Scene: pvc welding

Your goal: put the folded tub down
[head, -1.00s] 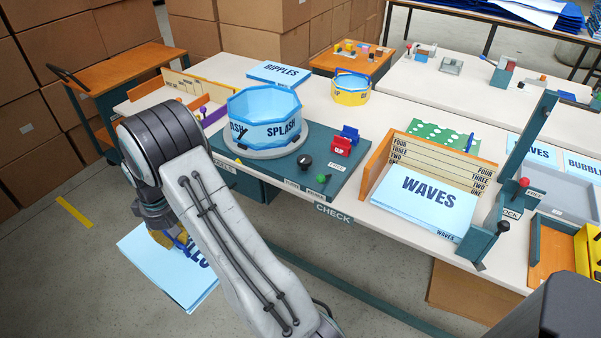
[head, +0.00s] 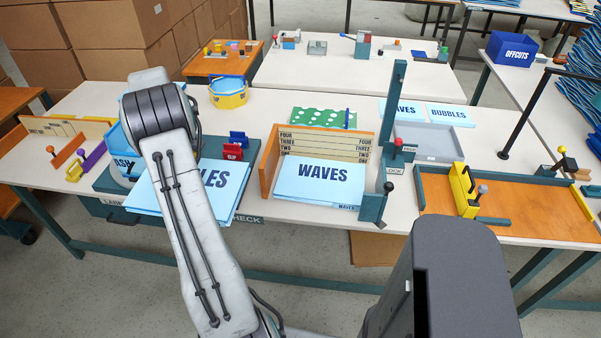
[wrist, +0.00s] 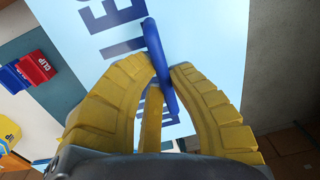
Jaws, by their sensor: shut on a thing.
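The folded tub (head: 226,188) is a flat light blue panel with dark lettering ending in "LES". In the head view it sticks out on both sides of my arm, in front of and partly over the green workstation board; whether it touches anything there I cannot tell. In the wrist view the folded tub (wrist: 210,40) lies beyond my gripper (wrist: 166,78), whose yellow fingers are closed around a blue bar-like strip (wrist: 156,55) at the panel. My arm hides the gripper in the head view.
A WAVES stack (head: 318,182) sits in the numbered gauge stand, right of the folded tub. Red and blue clips (head: 233,151) stand on the board behind it. An orange tray (head: 540,205) with a yellow clamp is at right. A yellow-and-blue tub (head: 228,92) stands behind.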

